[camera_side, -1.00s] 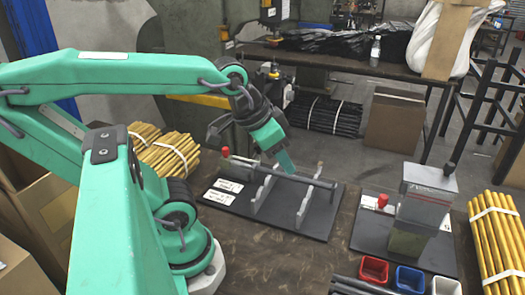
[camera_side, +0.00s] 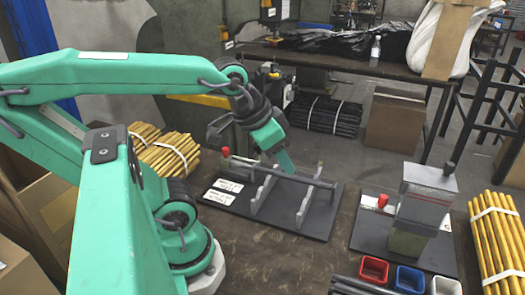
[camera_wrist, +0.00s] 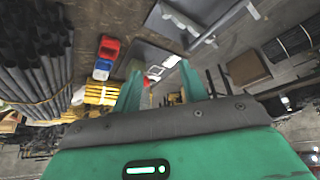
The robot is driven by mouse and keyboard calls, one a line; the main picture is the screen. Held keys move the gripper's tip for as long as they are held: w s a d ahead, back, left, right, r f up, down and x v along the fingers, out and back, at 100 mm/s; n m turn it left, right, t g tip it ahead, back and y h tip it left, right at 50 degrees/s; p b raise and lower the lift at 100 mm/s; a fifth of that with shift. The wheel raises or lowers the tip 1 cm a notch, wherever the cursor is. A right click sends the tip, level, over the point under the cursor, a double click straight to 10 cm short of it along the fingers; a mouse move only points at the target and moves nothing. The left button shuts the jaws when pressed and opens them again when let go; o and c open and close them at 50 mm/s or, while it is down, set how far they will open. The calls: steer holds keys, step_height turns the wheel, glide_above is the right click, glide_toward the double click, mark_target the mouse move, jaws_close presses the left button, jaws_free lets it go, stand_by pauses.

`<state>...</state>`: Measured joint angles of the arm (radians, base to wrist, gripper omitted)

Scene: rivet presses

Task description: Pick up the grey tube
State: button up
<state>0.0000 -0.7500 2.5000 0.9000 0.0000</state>
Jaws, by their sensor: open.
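The grey tube (camera_side: 312,181) lies nearly level across the upright supports of a rack (camera_side: 262,195) on a black base plate (camera_side: 318,228). A red knob (camera_side: 225,152) shows at the left end of the rack. My gripper (camera_side: 286,163) is just behind and above the middle of the tube in the side view, its green fingers pointing down. I cannot tell whether they touch the tube. In the wrist view my gripper (camera_wrist: 160,85) has its two green fingers apart with nothing between them. The rack shows beyond them at the top.
A grey press (camera_side: 420,210) stands on a second black plate to the right. Red (camera_side: 373,270), blue (camera_side: 410,278) and white (camera_side: 446,286) bins are at the front right. Yellow rod bundles lie at the right (camera_side: 497,240) and back left (camera_side: 165,150). Bare bench is in front.

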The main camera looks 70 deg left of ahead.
stand_by(0.4)
steer(key=m+g, duration=0.5)
steer(key=m, duration=0.4)
glide_above(293, 178)
step_height(293, 178, down, 11)
steer(key=shift+w+r, duration=0.1)
steer(key=shift+w, duration=0.05)
steer(key=shift+w+a+f+g, duration=0.1)
steer(key=shift+a+f+g, duration=0.2)
steer(key=shift+f, duration=0.05)
steer(key=shift+f, duration=1.3)
